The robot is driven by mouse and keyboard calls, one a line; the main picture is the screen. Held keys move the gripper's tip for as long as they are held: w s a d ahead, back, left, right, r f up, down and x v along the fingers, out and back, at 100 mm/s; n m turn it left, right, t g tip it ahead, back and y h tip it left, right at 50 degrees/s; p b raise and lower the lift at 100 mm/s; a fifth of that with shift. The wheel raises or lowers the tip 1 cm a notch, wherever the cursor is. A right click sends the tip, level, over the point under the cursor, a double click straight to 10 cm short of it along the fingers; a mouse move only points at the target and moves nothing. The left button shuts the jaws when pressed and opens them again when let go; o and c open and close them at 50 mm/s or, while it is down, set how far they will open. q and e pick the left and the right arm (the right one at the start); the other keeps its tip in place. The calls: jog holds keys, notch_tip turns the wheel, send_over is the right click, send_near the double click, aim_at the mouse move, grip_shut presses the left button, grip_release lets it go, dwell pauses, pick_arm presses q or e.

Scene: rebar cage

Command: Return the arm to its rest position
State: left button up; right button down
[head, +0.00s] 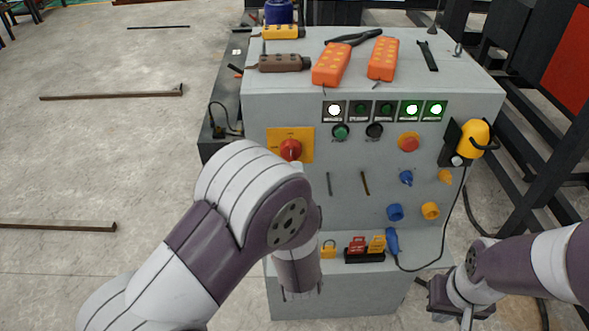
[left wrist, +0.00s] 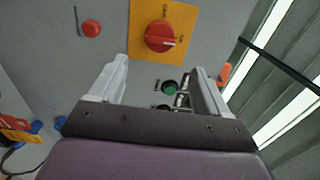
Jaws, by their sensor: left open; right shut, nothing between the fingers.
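My left arm reaches in from the lower left in the head view and bends in front of the grey control cabinet (head: 373,75). Its hand is mostly hidden behind the arm there. In the left wrist view my left gripper (left wrist: 157,68) is open, with nothing between its two fingers. The red rotary switch (head: 290,150) on its yellow plate shows beyond the fingertips in the left wrist view (left wrist: 163,37), apart from them. My right gripper (head: 453,311) is shut and empty, low at the right, beside the cabinet's lower front.
Orange pendants (head: 332,64) lie on the cabinet top. A yellow device (head: 474,138) hangs at its right side, with a cable running down near my right arm. Padlocks (head: 357,244) sit on the lower ledge. Dark steel racks (head: 545,165) stand right. Open floor lies left, with several bars.

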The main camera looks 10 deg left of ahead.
pick_arm(q)
jog(key=v, duration=0.3)
jog(key=shift+s, duration=0.1)
dwell(0.3)
jog(key=s+d+f+n+g+h, duration=0.3)
jog(key=s+f+n+g, duration=0.1)
jog(key=f+g, duration=0.2)
jog(key=s+d+f+n+g+h, duration=0.3)
jog(key=s+f+n+g, duration=0.15)
jog(key=f, duration=0.25)
jog(key=s+a+r+n+g, duration=0.2)
jog(key=a+r+n, duration=0.1)
jog(key=a, duration=0.3)
jog(key=s+a+r+n+g+y, duration=0.1)
jog(key=s+a+r+n+g, duration=0.2)
jog(key=a, duration=0.3)
jog(key=shift+s+a, duration=0.15)
jog(key=shift+s, duration=0.15)
